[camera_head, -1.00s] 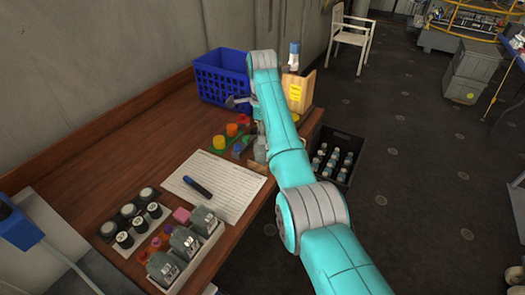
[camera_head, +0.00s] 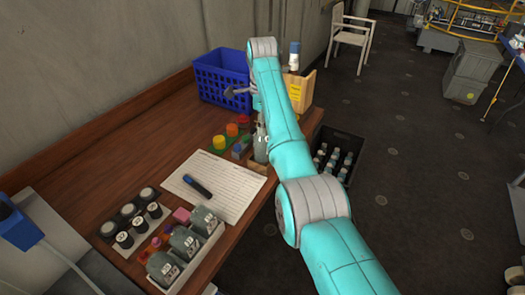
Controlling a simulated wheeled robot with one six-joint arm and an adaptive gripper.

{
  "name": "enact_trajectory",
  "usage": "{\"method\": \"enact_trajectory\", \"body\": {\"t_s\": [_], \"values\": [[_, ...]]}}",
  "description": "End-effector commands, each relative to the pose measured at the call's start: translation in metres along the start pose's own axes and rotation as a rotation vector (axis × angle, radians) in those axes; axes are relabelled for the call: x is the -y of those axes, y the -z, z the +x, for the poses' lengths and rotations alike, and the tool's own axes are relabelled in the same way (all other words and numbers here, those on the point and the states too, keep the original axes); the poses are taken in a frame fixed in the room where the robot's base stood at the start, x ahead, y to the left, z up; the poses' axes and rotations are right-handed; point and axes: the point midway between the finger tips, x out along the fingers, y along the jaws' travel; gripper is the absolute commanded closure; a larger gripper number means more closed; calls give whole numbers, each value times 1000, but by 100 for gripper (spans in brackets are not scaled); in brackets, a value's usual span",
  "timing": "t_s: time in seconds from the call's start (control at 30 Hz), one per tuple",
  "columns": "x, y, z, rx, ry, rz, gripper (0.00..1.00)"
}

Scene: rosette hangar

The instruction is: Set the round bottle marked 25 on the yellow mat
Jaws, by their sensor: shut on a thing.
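My gripper (camera_head: 259,118) is mostly hidden behind my teal arm, over the right edge of the wooden table (camera_head: 140,140). It is shut on a grey bottle (camera_head: 261,146), which hangs upright just above a small wooden block or holder (camera_head: 258,167). No number can be read on this bottle. Several grey bottles with number labels (camera_head: 187,242) stand in a white tray at the near end of the table. I cannot make out a yellow mat; my arm hides part of the table's far right.
A blue basket (camera_head: 220,78) and a wooden box with a yellow label (camera_head: 297,92) stand at the far end. Coloured pieces (camera_head: 231,131), a paper sheet (camera_head: 228,185) with a marker (camera_head: 197,187) and black-capped jars (camera_head: 130,220) lie nearer. A black crate of bottles (camera_head: 341,143) is on the floor.

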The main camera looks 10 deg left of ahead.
Motion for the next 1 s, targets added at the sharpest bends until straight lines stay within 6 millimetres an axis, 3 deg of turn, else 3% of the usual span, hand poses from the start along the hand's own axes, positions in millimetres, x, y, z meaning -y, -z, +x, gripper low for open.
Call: {"method": "enact_trajectory", "body": {"t_s": [1.0], "values": [[0, 0, -39, 0, 1, 0, 90]]}}
